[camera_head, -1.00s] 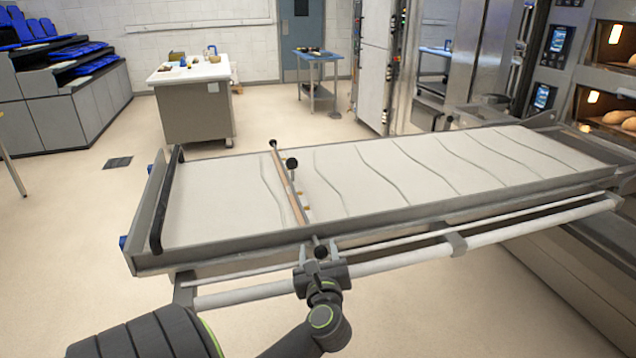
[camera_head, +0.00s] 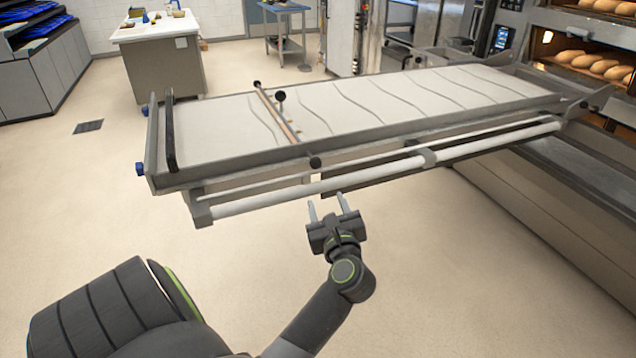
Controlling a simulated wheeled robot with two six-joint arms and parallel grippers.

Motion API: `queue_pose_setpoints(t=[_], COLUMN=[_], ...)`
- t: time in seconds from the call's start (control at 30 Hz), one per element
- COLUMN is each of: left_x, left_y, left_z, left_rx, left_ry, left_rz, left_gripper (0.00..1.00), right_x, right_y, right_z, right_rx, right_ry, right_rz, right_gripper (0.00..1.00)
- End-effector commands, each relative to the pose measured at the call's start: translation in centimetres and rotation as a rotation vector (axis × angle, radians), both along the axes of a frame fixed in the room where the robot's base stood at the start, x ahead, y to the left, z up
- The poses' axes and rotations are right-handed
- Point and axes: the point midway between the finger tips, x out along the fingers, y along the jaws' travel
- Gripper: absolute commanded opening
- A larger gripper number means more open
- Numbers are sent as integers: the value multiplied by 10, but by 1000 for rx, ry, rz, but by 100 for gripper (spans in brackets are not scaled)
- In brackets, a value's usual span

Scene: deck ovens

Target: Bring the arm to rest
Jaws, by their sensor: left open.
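My left gripper (camera_head: 327,206) is open and empty, its two pale fingers apart and pointing at the loader's near side. It is just in front of and below the front rail (camera_head: 330,183), and in the picture there is a small gap to the black knob (camera_head: 315,163) on the loader's near edge. The loader (camera_head: 235,168) is a long metal tray with a pale cloth (camera_head: 355,105) in wavy folds. A wooden crossbar (camera_head: 277,113) with black knobs lies across it. My right gripper is not in view.
The deck ovens (camera_head: 560,45) stand at the right, with loaves (camera_head: 610,68) inside. A white-topped worktable (camera_head: 155,28) and a blue table (camera_head: 283,8) stand behind. A grey rack (camera_head: 45,60) is at the far left. The floor in front of the loader is clear.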

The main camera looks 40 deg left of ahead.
Motion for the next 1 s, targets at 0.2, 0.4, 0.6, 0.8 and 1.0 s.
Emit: queue_pose_setpoints(t=[0.2, 0.4, 0.6, 0.8, 1.0], left_x=[1, 1, 1, 5, 22], left_y=[-2, -1, -1, 0, -11], left_z=[0, 0, 0, -17, -82], left_rx=[0, 0, 0, 154, 649], left_ry=[0, 0, 0, 131, 568], left_rz=[0, 0, 0, -5, -91], left_gripper=[50, 50, 50, 50, 50], right_x=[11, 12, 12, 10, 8], right_y=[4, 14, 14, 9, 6], right_z=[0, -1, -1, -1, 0], right_rx=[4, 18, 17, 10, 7], right_ry=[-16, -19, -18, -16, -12], right_rz=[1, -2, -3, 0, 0], right_gripper=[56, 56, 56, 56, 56])
